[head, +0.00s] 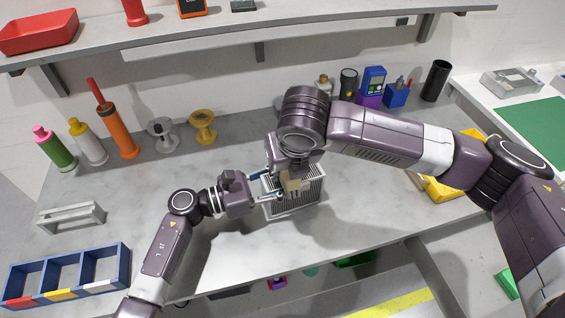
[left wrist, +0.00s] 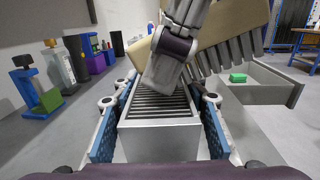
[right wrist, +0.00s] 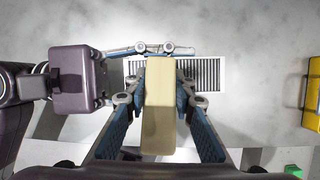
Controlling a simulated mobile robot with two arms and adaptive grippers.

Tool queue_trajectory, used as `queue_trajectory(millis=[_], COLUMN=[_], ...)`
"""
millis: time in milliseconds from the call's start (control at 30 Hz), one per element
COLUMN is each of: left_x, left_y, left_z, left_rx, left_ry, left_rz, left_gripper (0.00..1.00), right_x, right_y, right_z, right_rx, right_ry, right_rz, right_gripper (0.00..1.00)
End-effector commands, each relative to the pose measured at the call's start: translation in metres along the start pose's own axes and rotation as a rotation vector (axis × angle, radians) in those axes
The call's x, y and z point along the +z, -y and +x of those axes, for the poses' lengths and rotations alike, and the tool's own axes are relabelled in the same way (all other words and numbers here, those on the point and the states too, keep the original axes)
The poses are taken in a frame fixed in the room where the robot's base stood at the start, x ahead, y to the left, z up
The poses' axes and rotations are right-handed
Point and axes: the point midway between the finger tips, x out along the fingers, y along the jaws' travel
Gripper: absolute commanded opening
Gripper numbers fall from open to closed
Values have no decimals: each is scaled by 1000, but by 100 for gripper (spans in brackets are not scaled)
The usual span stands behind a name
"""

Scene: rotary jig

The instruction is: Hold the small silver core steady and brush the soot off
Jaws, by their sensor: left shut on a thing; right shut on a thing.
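The small silver core (head: 311,189) is a box with a dark slatted top, standing on the grey bench. My left gripper (head: 270,185) reaches in from the left and is shut on it; in the left wrist view the core (left wrist: 160,138) sits between the two blue-padded fingers. My right gripper is above the core, shut on a tan brush block (right wrist: 159,115). In the left wrist view the brush (left wrist: 228,45) shows a row of bristle tufts over the core's far end. The brush hides part of the slats. I cannot make out soot or whether the bristles touch.
Several bottles (head: 88,148) and two spools (head: 203,127) stand at the back left. A blue divided tray (head: 64,278) and a grey rack (head: 70,217) are at the left. A yellow bin (head: 440,188) lies behind my right arm. An open drawer is below the front edge.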

Motion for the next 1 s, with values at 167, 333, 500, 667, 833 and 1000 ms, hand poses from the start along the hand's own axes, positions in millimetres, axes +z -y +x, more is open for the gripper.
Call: queue_trajectory(millis=[167, 333, 500, 667, 833, 1000], left_x=[1, 0, 0, 0, 0, 0], left_y=[-2, -2, -2, -2, -2, -2], left_z=[-1, -1, -1, -1, -1, -1], left_rx=[3, 5, 5, 6, 6, 6], left_ry=[0, -1, -1, -2, -2, -2], left_rz=[1, 0, 0, 0, 0, 0], left_gripper=[5, 5, 5, 5, 5, 5], right_x=[-5, -5, -2, 5, 11, 17], right_y=[1, 1, 1, 1, 1, 1], right_z=[-3, -3, -9, -24, -40, -54], right_rx=[-1, -2, -2, -1, -1, -1], right_ry=[0, 0, 1, 2, 2, 1], right_rz=[0, 0, 0, -1, -1, 0], right_gripper=[0, 0, 0, 0, 0, 0])
